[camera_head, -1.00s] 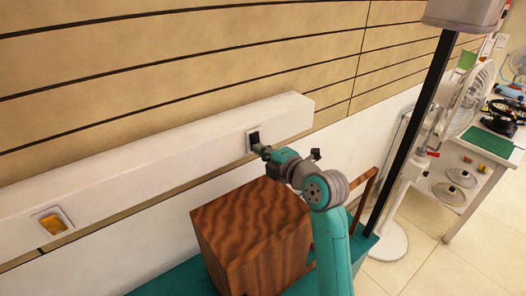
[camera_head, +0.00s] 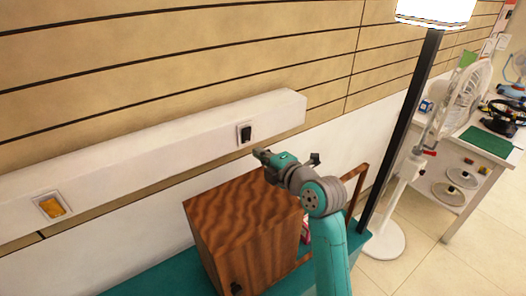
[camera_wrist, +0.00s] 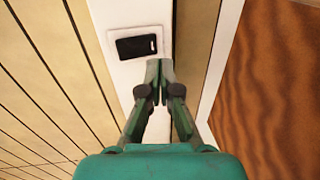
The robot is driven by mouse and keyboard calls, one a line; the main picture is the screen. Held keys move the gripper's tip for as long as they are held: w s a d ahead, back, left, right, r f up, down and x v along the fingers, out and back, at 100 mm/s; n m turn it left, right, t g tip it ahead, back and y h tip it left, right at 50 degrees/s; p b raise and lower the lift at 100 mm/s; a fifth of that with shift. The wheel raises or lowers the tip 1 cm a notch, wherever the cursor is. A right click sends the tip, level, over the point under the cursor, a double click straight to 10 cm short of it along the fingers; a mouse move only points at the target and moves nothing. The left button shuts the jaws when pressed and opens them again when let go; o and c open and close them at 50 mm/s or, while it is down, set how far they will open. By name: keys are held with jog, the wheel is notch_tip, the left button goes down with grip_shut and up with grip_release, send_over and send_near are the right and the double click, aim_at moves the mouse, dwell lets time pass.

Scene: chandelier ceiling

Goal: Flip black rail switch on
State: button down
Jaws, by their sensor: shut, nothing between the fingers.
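The black rail switch (camera_head: 245,133) sits in a pale plate near the right end of the white wall rail (camera_head: 150,153). It also shows in the wrist view (camera_wrist: 137,46), just beyond and left of my fingertips. My gripper (camera_head: 262,154) is shut and empty, a little below and right of the switch, apart from it in the head view. In the wrist view the closed fingertips (camera_wrist: 160,68) lie beside the switch plate. A yellow switch (camera_head: 51,207) is in the same rail at the far left.
A wooden box (camera_head: 245,225) stands on a teal surface (camera_head: 165,275) below the rail. A floor lamp with a black pole (camera_head: 402,130) and lit shade (camera_head: 435,10) stands to the right. Beyond it are a white fan (camera_head: 460,98) and a desk (camera_head: 468,155) with several items.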

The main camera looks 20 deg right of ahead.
jog(key=s+d+f, duration=0.1)
jog(key=s+d, duration=0.1)
jog(key=s, duration=0.6)
jog(key=shift+s+d+f, duration=0.25)
jog(key=shift+s+d, duration=0.05)
jog(key=shift+d, duration=0.1)
